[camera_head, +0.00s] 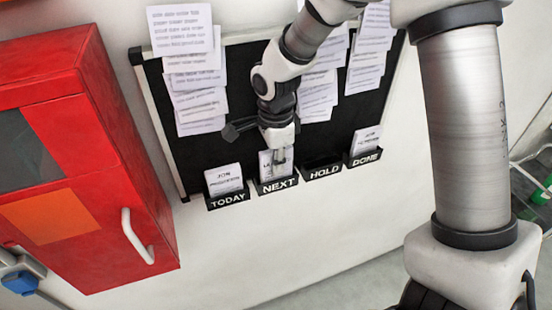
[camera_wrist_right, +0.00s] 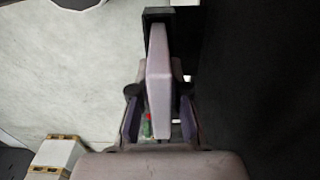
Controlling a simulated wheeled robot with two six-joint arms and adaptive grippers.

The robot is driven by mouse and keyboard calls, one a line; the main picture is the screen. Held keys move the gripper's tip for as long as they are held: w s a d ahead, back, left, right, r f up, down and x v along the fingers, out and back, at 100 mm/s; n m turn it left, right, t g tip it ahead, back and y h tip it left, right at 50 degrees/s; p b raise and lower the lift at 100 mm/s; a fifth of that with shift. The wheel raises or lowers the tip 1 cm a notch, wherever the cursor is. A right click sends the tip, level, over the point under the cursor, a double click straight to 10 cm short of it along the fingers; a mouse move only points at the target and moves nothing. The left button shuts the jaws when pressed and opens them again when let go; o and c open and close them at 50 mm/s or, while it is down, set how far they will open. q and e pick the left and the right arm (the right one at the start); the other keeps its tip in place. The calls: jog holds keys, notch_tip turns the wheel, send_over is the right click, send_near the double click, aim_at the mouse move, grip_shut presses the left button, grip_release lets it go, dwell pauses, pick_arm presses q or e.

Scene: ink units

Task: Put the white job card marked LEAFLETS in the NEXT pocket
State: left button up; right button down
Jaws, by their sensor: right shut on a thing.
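The white job card (camera_head: 265,163) stands upright at the NEXT pocket (camera_head: 277,185), a black holder with white lettering on the lower edge of the board. My right gripper (camera_head: 282,158) is in front of that pocket, shut on the card. The gripper hides most of the card's face, and only the start of its printing shows. In the right wrist view the pale card (camera_wrist_right: 159,75) is nearly edge-on between the fingers, with its far end at the black pocket (camera_wrist_right: 154,14). I cannot tell how deep the card sits. My left gripper is not in view.
The TODAY pocket (camera_head: 228,200) and the DONE pocket (camera_head: 365,158) each hold a card. The HOLD pocket (camera_head: 322,171) looks empty. Printed sheets (camera_head: 190,60) hang on the black board (camera_head: 226,146). A red cabinet (camera_head: 90,215) stands at the left.

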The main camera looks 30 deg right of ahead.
jog(key=shift+f, duration=0.45)
jog(key=shift+d+f, duration=0.15)
jog(key=shift+f, duration=0.2)
jog(key=c, duration=1.3)
grip_release()
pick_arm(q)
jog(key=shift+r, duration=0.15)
pick_arm(e)
jog(key=shift+o, duration=0.8)
jog(key=shift+r, duration=0.1)
jog(key=shift+r, duration=0.3)
notch_tip(320, 180, up, 12)
jog(key=shift+f+b, duration=0.1)
jog(key=shift+b, duration=0.95)
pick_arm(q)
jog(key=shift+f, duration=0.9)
